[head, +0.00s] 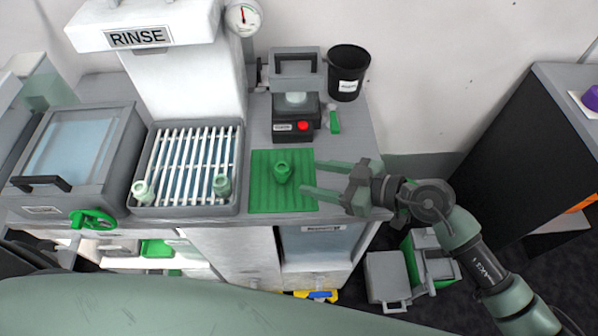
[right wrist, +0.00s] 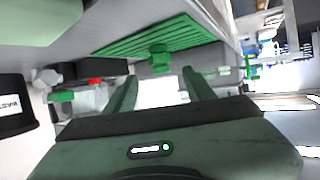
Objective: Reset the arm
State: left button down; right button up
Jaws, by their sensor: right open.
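My right gripper (head: 313,178) is open and empty at the right edge of the green mat (head: 301,204). The right arm comes in from the lower right. My left gripper is not seen.
A rack tray (head: 238,205) with two small fittings stands left of the mat. Behind the mat are a device with a red button (head: 296,131) and a black bin (head: 348,73). A RINSE unit (head: 185,85) stands behind the rack. Grey boxes (head: 388,277) sit on the floor.

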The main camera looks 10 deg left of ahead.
jog(key=shift+v, duration=1.05)
